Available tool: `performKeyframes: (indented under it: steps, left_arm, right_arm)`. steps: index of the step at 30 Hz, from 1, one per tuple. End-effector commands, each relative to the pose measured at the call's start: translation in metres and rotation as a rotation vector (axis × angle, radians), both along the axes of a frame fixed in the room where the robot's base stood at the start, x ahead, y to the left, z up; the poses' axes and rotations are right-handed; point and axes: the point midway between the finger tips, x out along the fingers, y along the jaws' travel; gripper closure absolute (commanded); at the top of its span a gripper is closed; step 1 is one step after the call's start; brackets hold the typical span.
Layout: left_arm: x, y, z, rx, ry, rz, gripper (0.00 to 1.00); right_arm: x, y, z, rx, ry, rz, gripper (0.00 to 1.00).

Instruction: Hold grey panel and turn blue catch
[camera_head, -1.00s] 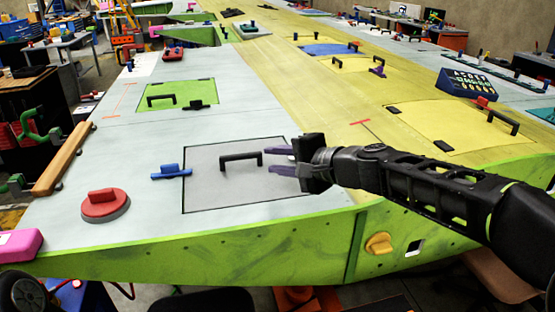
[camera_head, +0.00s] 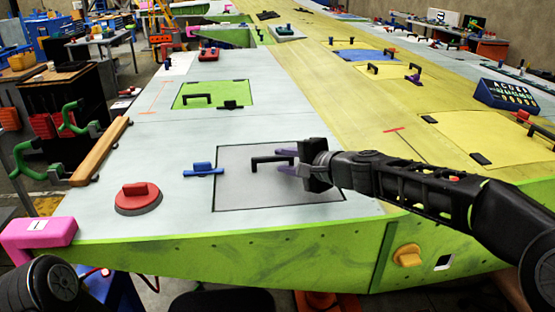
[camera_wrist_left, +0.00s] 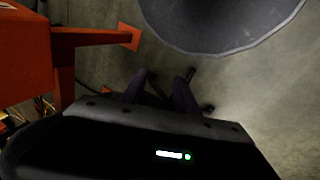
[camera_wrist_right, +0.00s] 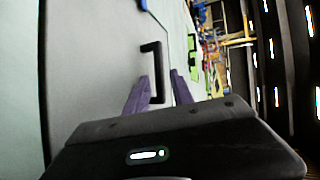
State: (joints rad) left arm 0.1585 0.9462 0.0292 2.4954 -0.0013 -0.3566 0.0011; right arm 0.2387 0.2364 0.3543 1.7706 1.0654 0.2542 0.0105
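The grey panel (camera_head: 250,190) lies flush in the pale wing surface, framed by a dark outline. Its black handle (camera_head: 272,160) stands up near the middle; the handle also shows in the right wrist view (camera_wrist_right: 153,60). The blue catch (camera_head: 203,169) sits at the panel's left edge. My right gripper (camera_head: 285,161) is open at the right end of the handle. In the right wrist view the handle's near end lies between the purple fingers, and no grip shows. My left gripper (camera_wrist_left: 160,85) is away from the panel, over the floor, with its fingers apart and nothing between them.
A red round knob (camera_head: 138,197) and a pink block (camera_head: 38,232) are on the wing's left part. A wooden bar (camera_head: 100,150) runs along the left edge. A green panel (camera_head: 212,94) lies farther back. An orange structure (camera_wrist_left: 90,45) is near my left gripper.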

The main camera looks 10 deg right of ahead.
Motion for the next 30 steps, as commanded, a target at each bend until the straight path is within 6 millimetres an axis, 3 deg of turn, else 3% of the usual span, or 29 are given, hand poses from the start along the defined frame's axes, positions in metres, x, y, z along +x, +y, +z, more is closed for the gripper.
performKeyframes:
  steps: [6, 18, 28, 30]
  left_arm:
    - [0.0, 0.0, 0.0, 0.0, 0.0, 0.0, 0.64]
    - [0.0, 0.0, 0.0, 0.0, 0.0, 0.0, 0.64]
    - [0.0, 0.0, 0.0, 0.0, 0.0, 0.0, 0.64]
    - [0.0, 0.0, 0.0, 0.0, 0.0, 0.0, 0.64]
  right_arm:
    - [0.023, 0.015, -0.01, 0.0, 0.0, 0.001, 0.72]
    - [0.029, 0.018, -0.012, 0.0, 0.0, -0.001, 0.72]
    - [0.029, 0.018, -0.012, 0.0, -0.001, -0.001, 0.99]
    - [0.029, 0.018, -0.012, -0.001, -0.001, -0.001, 1.0]
